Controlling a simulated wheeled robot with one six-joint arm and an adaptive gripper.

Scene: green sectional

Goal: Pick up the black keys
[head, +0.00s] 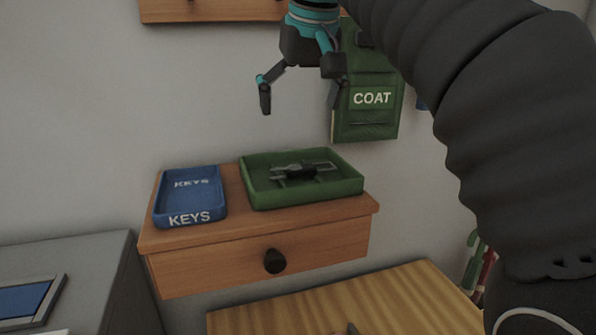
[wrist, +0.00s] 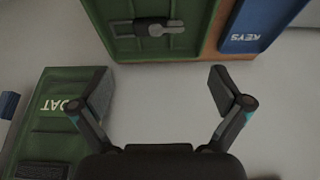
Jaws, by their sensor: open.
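The black keys (head: 304,171) lie in the green tray (head: 355,187), which sits on a small wooden wall shelf with a drawer. In the wrist view the dark keys (wrist: 152,28) show near the top, inside the green tray (wrist: 205,12). My gripper (head: 299,101) is open and empty, above the tray and apart from it. In the wrist view its two fingers (wrist: 158,86) are spread wide, with only grey wall between them.
A blue tray marked KEYS (head: 189,198) stands left of the green tray on the wooden shelf (head: 258,222). A green COAT holder (head: 370,120) hangs on the wall close to my gripper's right. A wooden surface (head: 350,300) lies below; a grey cabinet (head: 95,270) stands left.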

